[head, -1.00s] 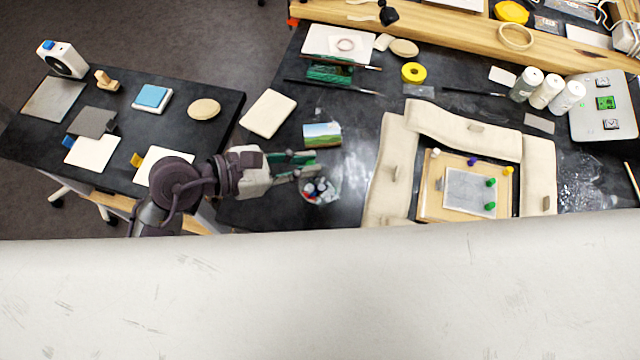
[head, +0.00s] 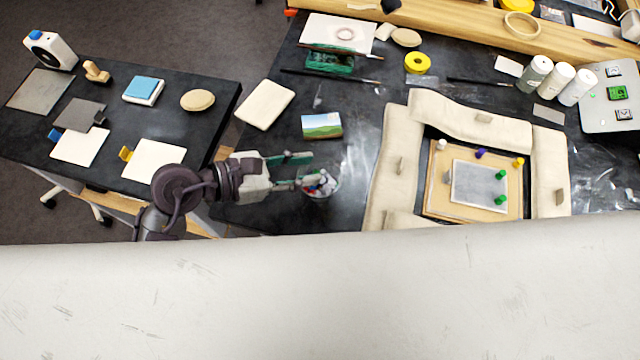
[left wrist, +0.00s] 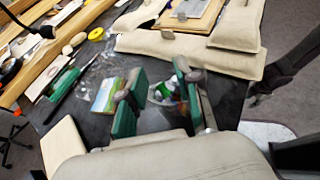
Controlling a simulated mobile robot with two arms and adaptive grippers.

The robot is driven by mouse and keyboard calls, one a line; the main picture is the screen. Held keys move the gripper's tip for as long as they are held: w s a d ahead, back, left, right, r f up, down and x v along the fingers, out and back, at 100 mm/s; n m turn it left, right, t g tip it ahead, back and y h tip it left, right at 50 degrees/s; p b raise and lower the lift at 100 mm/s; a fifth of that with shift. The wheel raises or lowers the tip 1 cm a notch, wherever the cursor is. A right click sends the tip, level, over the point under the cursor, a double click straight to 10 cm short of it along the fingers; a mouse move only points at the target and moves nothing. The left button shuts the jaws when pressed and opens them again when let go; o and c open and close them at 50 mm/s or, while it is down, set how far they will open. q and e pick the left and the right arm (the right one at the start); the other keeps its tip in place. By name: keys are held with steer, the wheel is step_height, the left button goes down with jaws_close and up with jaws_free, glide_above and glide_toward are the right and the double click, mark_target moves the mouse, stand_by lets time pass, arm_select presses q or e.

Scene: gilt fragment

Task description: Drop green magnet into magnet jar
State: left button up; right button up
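My left gripper (head: 314,168) is open, its green-padded fingers spread at the small round magnet jar (head: 322,194). In the left wrist view, the jar (left wrist: 164,92) shows between the fingers of my left gripper (left wrist: 152,84), with no magnet clearly gripped. The jar holds several coloured pieces, red, blue and white among them; whether a green magnet is inside is hard to tell. Two green magnets, one upper (head: 501,174) and one lower (head: 500,200), sit on a framed board (head: 433,190). My right gripper is not in view.
Beige padded blocks (head: 390,165) surround the board. A small landscape picture (head: 321,126) and a cream slab (head: 264,104) lie behind the gripper. A yellow tape roll (head: 418,63) and white bottles (head: 556,83) stand farther back. A large pale surface fills the near foreground.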

arm_select(q)
steer(key=shift+o, duration=0.2)
steer(key=shift+a, duration=0.1)
steer(key=v, duration=1.2)
